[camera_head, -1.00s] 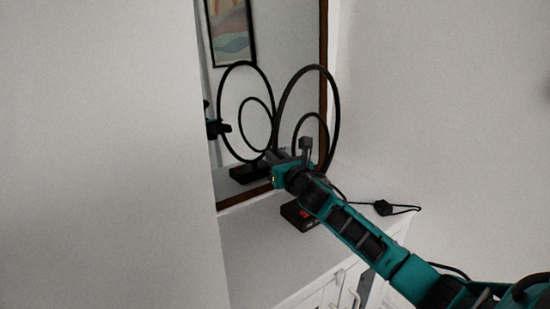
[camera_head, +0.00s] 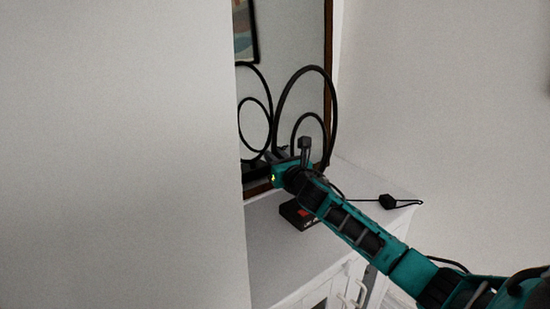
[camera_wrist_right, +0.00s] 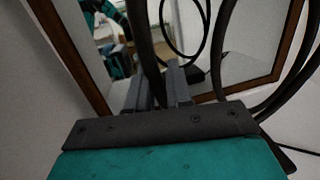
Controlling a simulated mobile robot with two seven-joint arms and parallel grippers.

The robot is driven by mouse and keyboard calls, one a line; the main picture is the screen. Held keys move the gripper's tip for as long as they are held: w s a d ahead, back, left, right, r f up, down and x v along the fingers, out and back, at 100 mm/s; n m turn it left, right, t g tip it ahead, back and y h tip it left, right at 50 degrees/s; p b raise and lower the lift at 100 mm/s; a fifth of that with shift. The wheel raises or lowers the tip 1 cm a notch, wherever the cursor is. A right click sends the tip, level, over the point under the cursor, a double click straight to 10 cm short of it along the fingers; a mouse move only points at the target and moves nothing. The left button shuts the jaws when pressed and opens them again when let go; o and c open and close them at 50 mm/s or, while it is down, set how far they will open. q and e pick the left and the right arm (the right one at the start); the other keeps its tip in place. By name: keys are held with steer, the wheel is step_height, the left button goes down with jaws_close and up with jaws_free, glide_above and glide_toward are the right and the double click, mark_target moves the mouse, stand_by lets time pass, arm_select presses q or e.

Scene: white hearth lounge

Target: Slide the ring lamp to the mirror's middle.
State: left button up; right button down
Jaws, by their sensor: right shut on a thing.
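The ring lamp (camera_head: 335,112) is black, with a large thin hoop and a smaller hoop inside it. It stands upright on the white cabinet top before the mirror (camera_head: 290,35), near the mirror's right edge. Its reflection shows to the left, partly cut off by the wall. My right gripper (camera_head: 280,160) is at the lower left of the hoops and covers part of the lamp. In the right wrist view its fingers (camera_wrist_right: 160,88) are shut on the lamp's dark hoop (camera_wrist_right: 143,40). A black block with a red mark (camera_head: 298,214) sits below the gripper; I cannot tell whether it is the lamp's base.
A pale wall (camera_head: 120,150) fills the left and hides the mirror's left part. The white cabinet top (camera_head: 270,255) is bare at the front left. A small black item (camera_head: 388,202) with a cord lies at the right. Cabinet handles (camera_head: 352,292) show below.

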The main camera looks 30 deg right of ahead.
steer(key=shift+a, duration=0.1)
steer(key=c, duration=0.9)
jaws_free()
steer(key=shift+c, duration=0.2)
steer(key=s+a, duration=0.1)
steer(key=s, duration=1.1)
steer(key=shift+s+a, duration=0.35)
steer(key=shift+s, duration=0.05)
steer(key=shift+f, duration=0.1)
